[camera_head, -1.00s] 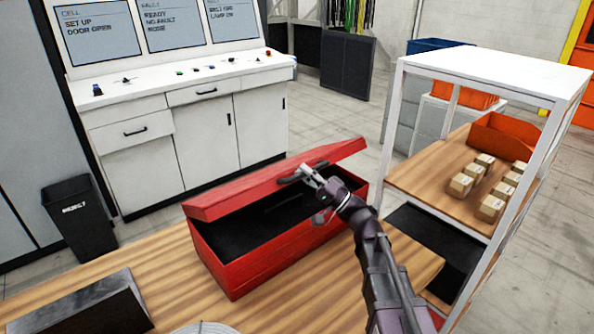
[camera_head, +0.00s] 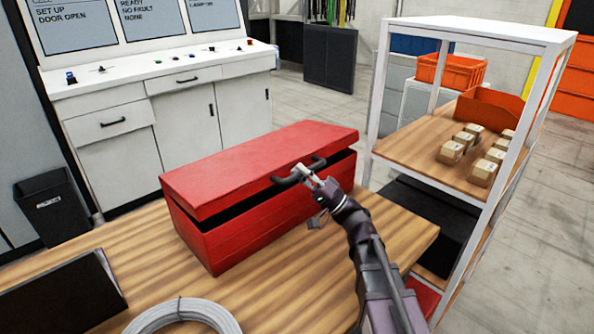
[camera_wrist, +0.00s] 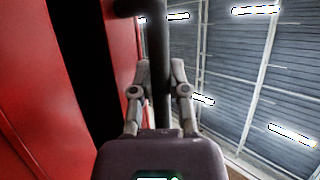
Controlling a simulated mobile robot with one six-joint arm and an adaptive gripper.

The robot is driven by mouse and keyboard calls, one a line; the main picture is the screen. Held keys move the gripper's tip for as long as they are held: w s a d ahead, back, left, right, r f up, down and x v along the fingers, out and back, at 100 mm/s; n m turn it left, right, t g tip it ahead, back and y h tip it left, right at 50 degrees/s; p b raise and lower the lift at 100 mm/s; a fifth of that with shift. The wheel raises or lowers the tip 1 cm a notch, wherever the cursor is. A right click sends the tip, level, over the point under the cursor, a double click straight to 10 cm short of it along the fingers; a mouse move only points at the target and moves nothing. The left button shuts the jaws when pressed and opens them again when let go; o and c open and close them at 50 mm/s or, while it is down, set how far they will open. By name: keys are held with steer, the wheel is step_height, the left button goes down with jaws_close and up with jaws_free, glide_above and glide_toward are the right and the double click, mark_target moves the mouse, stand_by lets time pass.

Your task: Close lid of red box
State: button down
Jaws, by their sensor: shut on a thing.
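The red box (camera_head: 245,232) stands on the wooden table, its lid (camera_head: 262,165) lowered most of the way. My gripper (camera_head: 307,173) is at the front of the lid, shut on the dark lid handle (camera_head: 288,181). In the wrist view the two fingers (camera_wrist: 160,88) close around the dark handle bar (camera_wrist: 157,45), with the red box (camera_wrist: 25,110) and the black gap to the left. The inside of the box is mostly hidden.
A coil of grey cable (camera_head: 185,318) and a dark angled block (camera_head: 65,297) lie on the table (camera_head: 310,270) in front. A white-framed shelf (camera_head: 470,32) with small cartons (camera_head: 467,140) stands close on the right. A white control cabinet (camera_head: 190,120) is behind.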

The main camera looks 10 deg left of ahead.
steer(key=f+b, duration=0.2)
steer(key=f, duration=0.1)
steer(key=f+b, duration=0.1)
steer(key=shift+s+d+f+b, duration=0.2)
steer(key=shift+s+b, duration=0.1)
steer(key=c, duration=0.6)
jaws_free()
steer(key=shift+w+f, duration=0.1)
steer(key=shift+f, duration=0.05)
